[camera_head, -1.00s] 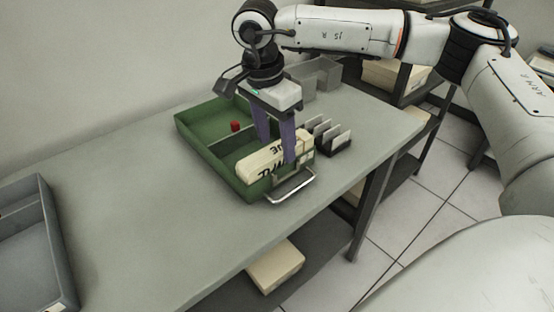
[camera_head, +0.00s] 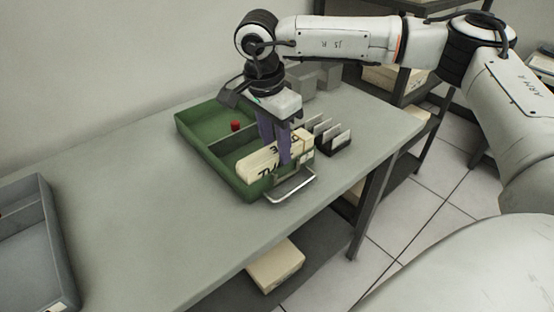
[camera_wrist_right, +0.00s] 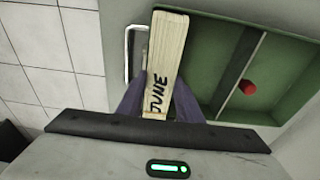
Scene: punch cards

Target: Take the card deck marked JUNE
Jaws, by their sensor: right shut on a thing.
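The JUNE card deck (camera_head: 262,164) is a cream block with dark lettering, lying in the front compartment of the green tray (camera_head: 237,188). My right gripper (camera_head: 284,160) reaches down into the tray from above, with its purple fingers shut on the deck. In the right wrist view the deck (camera_wrist_right: 167,60) reads JUNE near the end held between the fingers (camera_wrist_right: 158,98). A second pale block (camera_head: 303,139) shows just behind the fingers, partly hidden. My left gripper is not in view.
A small red object (camera_head: 235,125) sits in the tray's back compartment. A metal handle (camera_head: 292,187) is on the tray's front. A dark rack with upright cards (camera_head: 330,134) stands to the right. A grey tray (camera_head: 35,240) is at the left; the table between is clear.

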